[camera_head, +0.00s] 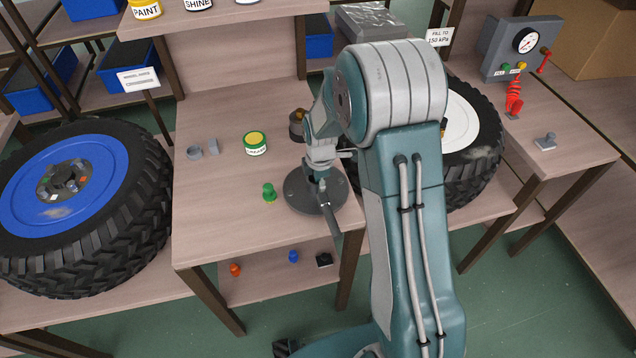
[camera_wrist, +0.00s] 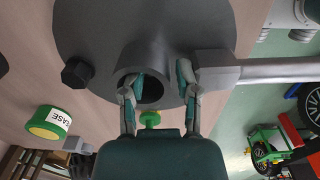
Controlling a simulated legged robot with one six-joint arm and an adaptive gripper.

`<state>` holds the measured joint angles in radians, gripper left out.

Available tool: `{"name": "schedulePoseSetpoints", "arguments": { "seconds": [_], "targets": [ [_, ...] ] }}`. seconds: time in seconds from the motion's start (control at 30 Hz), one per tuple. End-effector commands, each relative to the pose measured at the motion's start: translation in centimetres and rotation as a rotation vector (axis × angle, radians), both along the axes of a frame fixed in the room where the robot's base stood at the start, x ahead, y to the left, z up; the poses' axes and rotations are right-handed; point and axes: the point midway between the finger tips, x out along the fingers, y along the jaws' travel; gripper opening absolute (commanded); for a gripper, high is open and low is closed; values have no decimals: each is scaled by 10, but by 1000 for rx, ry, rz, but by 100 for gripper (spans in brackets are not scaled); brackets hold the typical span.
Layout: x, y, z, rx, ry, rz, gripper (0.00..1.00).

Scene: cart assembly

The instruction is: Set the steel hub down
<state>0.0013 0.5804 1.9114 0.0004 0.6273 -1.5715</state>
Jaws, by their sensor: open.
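A grey hub-like cylinder (camera_wrist: 150,57) with a round hole shows in the wrist view, over a wide dark disc (camera_wrist: 90,30); I take it to be the steel hub. The disc (camera_head: 302,194) lies on the middle table in the head view. My gripper (camera_head: 322,178) points down over it, fingers apart. In the wrist view my gripper (camera_wrist: 160,84) has its left finger in front of the hole and its right finger by the cylinder's right edge. Whether they touch it cannot be told. My arm hides part of the disc in the head view.
A grey bar (camera_wrist: 255,70) runs right from the cylinder. A green knob (camera_head: 269,192), a green-yellow can (camera_head: 256,143) and a small grey ring (camera_head: 195,152) stand on the table (camera_head: 225,225). A blue-rimmed wheel (camera_head: 100,190) is left; a white-rimmed wheel (camera_head: 462,125) is right.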

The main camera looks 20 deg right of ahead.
Motion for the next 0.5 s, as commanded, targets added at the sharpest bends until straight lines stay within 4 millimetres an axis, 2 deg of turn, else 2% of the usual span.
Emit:
{"name": "schedulePoseSetpoints", "arguments": {
  "seconds": [0.17,0.27,0.5],
  "targets": [
    [0,1,7,-1,0,1,43],
    [0,1,22,-1,-3,1,43],
    [0,1,73,-1,-5,1,43]
  ]
}}
